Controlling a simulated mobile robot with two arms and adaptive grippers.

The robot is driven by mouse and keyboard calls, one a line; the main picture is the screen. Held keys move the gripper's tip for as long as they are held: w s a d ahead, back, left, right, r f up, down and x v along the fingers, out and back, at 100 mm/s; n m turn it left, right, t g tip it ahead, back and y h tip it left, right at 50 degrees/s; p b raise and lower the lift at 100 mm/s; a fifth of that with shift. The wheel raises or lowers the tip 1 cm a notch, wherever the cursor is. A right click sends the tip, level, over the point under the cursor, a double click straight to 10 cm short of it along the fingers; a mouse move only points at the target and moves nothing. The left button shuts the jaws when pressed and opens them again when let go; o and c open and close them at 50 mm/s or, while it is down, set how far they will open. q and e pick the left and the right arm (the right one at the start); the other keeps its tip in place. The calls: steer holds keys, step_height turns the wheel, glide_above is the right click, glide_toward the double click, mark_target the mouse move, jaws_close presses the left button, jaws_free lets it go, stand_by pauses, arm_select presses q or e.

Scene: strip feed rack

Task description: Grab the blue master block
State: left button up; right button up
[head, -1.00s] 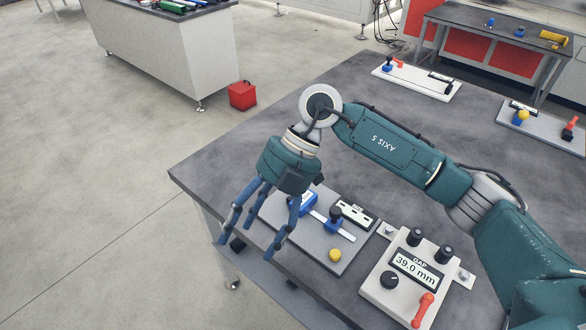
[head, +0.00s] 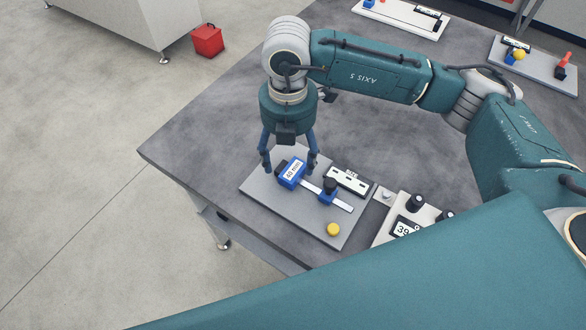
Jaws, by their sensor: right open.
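The blue master block (head: 291,173), with a white label reading what looks like 40 mm, sits on a grey plate (head: 275,205) near the table's left corner. My right gripper (head: 288,168) points down over it, open, with one finger to the left of the block and one to its right. I cannot tell whether the fingers touch the block. My left gripper is not in view.
On the same plate are a blue slider with a black knob (head: 329,190), a white SIZE panel (head: 348,180) and a yellow button (head: 333,229). A gap display box (head: 401,226) stands to the right, partly hidden by my arm. More fixtures (head: 534,64) stand farther back. The table's middle is clear.

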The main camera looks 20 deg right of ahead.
mark_target(290, 167)
step_height(290, 167, down, 4)
steer(key=shift+r+p, duration=0.2)
steer(key=shift+p, duration=0.4)
steer(key=shift+f, duration=0.2)
steer(key=shift+c, duration=1.3)
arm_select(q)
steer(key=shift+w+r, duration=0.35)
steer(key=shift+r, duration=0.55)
arm_select(e)
jaws_close()
